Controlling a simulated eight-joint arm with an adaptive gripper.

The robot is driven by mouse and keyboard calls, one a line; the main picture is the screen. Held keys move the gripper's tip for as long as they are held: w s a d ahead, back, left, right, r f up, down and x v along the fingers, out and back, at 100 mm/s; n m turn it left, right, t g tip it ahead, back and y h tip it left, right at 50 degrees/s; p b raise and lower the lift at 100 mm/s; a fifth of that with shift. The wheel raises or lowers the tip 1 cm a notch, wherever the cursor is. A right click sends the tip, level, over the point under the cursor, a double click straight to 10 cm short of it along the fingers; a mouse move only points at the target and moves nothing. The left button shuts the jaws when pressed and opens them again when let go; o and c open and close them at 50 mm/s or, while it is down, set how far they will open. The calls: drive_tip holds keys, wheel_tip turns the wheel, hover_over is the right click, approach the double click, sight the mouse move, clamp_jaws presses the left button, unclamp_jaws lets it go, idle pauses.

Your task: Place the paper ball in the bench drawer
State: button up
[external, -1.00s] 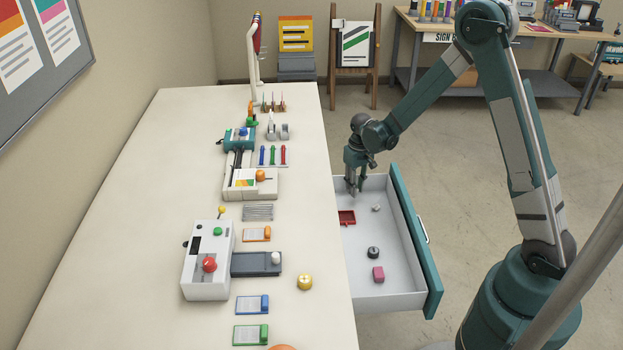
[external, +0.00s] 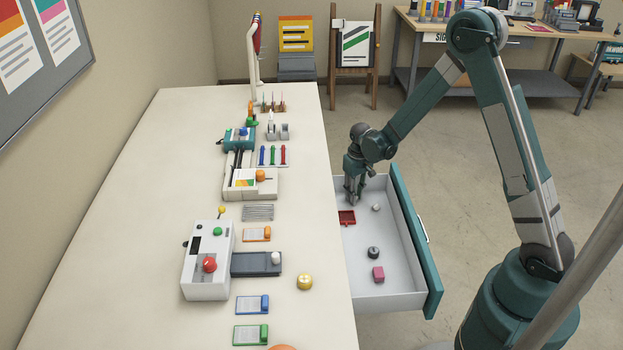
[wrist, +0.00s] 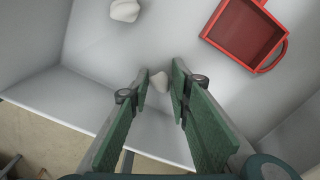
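The drawer is pale inside with a teal front.
In the drawer lie a red tray (external: 347,217), another whitish lump (external: 376,208), a black round item (external: 373,252) and a pink block (external: 378,273). The bench (external: 130,220) on the left holds a laminator and cards. The drawer's middle has free room.

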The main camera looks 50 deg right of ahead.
drive_tip(key=o, duration=0.6)
drive_tip(key=shift+r, duration=0.1)
wheel_tip(320, 180, up, 12)
drive_tip(key=p, duration=0.3)
idle(0.3)
drive_tip(key=shift+r, duration=0.1)
idle(0.5)
